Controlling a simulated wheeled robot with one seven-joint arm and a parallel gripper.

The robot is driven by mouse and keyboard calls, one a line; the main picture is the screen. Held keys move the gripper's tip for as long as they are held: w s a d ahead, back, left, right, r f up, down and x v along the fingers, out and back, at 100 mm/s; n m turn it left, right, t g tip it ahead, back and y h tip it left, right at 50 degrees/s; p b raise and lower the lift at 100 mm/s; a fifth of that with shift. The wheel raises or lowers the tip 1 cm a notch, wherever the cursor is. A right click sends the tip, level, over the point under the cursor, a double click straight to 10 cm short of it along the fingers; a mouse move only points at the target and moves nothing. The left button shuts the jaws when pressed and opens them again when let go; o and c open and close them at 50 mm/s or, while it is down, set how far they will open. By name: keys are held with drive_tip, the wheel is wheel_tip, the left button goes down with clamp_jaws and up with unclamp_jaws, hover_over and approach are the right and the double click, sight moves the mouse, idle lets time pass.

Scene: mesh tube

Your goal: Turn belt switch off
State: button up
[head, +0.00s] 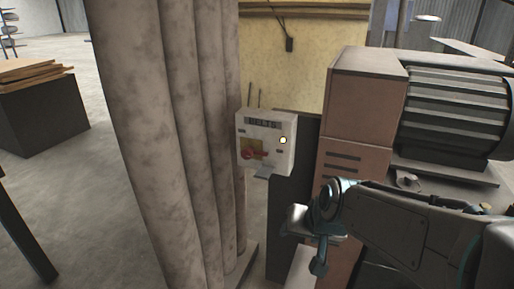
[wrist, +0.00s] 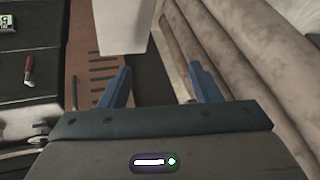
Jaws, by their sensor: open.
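The belt switch box (head: 281,160) is a pale box with a dark label across its top, a small lit lamp at its right and a red handle (head: 255,154) over a yellow plate. It stands just right of the tall grey pipes in the head view. My gripper (head: 302,235) is below and to the right of the box, apart from it and empty. In the wrist view my gripper (wrist: 160,74) has its two blue fingers spread wide. A pale box (wrist: 124,28), likely the switch box, hangs at the top there; its handle is not visible in that view.
Tall grey pipes (head: 175,130) stand close on the left. A brown cabinet (head: 358,110) and a dark ribbed motor (head: 455,118) crowd the right, behind my arm. A dark block with boards (head: 40,112) stands far left. Open floor (head: 90,190) lies left of the pipes.

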drive_tip(key=w+a+m+t+h, duration=0.1)
drive_tip(key=w+a+m+t, duration=0.2)
drive_tip(key=w+a, duration=0.5)
drive_tip(key=w+a+m+t, duration=0.3)
drive_tip(key=w+m+t, duration=0.1)
drive_tip(key=w, duration=0.8)
drive_tip(key=m+t+h, duration=0.4)
drive_tip(key=m+h, duration=0.2)
drive_tip(key=h, duration=0.2)
approach(245, 156)
drive_tip(key=p+x, duration=0.2)
drive_tip(key=x, duration=0.9)
drive_tip(key=shift+w+r, duration=0.1)
drive_tip(key=shift+w, duration=0.05)
drive_tip(key=c, duration=1)
